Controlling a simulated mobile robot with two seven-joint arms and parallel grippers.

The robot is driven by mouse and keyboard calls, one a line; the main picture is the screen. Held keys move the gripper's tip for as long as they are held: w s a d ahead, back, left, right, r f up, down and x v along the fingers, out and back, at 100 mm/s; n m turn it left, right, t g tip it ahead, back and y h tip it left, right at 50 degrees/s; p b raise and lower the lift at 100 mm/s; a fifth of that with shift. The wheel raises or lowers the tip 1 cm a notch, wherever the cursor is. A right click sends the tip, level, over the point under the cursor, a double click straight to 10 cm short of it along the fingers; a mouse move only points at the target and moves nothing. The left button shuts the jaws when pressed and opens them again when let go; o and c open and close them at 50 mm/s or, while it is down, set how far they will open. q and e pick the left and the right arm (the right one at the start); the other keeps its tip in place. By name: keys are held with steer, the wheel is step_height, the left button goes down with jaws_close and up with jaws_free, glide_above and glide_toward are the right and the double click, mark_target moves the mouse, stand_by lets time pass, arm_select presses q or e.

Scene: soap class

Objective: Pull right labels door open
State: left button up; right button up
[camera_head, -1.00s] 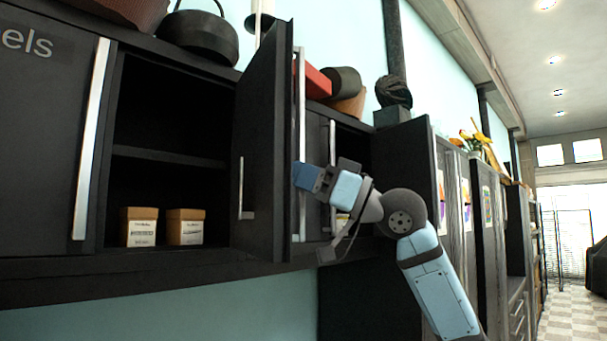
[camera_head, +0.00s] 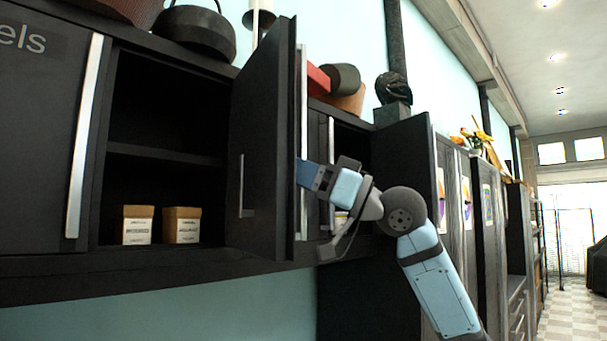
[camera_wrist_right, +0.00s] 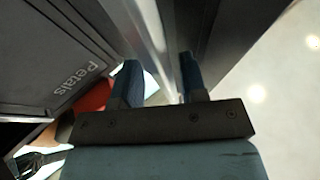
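The right labels door (camera_head: 262,150) is a tall dark panel swung well out from its cabinet, with its inner face towards the left in the head view. A long silver vertical handle (camera_head: 302,100) runs along its outer side. My right gripper (camera_head: 308,174) is at this handle, with its blue fingertips partly hidden by the door edge. In the right wrist view, the two blue fingers (camera_wrist_right: 160,84) stand apart, with a silver bar (camera_wrist_right: 160,55) running between them; firm contact cannot be told. My left gripper is not in view.
The open cabinet has a shelf (camera_head: 165,152) and two small labelled boxes (camera_head: 135,225). A closed door (camera_head: 40,130) with a silver handle is on the left. A black pot (camera_head: 195,30) and other items stand on top. A "Petals" panel (camera_wrist_right: 60,70) shows in the wrist view.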

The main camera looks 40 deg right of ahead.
arm_select(q)
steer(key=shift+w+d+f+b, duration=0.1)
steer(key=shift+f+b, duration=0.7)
steer(key=shift+b, duration=0.3)
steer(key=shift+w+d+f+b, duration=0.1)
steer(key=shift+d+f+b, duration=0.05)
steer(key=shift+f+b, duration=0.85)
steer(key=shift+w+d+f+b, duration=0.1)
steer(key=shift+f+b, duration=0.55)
steer(key=shift+b, duration=0.6)
arm_select(e)
steer(key=v, duration=1.4)
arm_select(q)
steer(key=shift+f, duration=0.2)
arm_select(e)
steer(key=shift+r, duration=0.1)
